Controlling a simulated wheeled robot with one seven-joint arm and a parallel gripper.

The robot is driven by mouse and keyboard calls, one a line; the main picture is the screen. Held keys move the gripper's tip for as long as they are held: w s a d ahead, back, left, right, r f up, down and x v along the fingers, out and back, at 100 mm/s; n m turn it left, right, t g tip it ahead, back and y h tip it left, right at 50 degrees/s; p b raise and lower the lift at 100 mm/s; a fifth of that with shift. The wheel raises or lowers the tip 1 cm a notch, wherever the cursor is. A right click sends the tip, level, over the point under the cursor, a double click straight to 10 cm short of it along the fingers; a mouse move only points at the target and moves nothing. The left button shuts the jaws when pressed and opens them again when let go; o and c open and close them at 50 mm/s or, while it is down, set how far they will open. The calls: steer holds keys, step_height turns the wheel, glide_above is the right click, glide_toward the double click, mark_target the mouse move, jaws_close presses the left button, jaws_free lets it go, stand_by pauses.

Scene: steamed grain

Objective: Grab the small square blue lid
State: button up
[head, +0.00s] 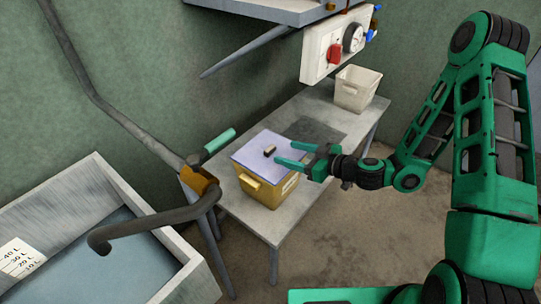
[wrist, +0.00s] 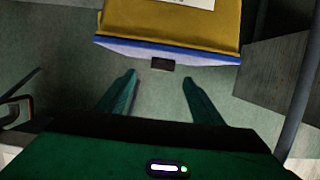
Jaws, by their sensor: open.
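The square blue lid (head: 254,154) lies on top of a yellow container (head: 263,190) on the grey table. A small dark handle (head: 269,151) stands up from the lid's middle. In the wrist view the lid's edge (wrist: 150,50) shows as a thin blue band along the yellow container (wrist: 175,22), with the dark handle (wrist: 161,65) beyond the fingertips. My gripper (head: 291,153) is open and empty, its two fingers pointing left toward the handle from the right side. In the wrist view the handle sits between the lines of my gripper's fingers (wrist: 160,82), apart from them.
A white bin (head: 357,89) stands at the table's far end. A dark patch (head: 314,133) lies behind the lid. A control panel with a red knob (head: 334,53) hangs above the table. A water basin (head: 95,245) and grey pipe (head: 150,222) are at the left.

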mark_target(270, 148)
steer(key=shift+x, duration=4.3)
steer(key=shift+s+a+r, duration=0.1)
steer(key=shift+s+a, duration=0.05)
steer(key=shift+s, duration=0.05)
steer(key=c, duration=1.3)
steer(key=shift+r, duration=0.1)
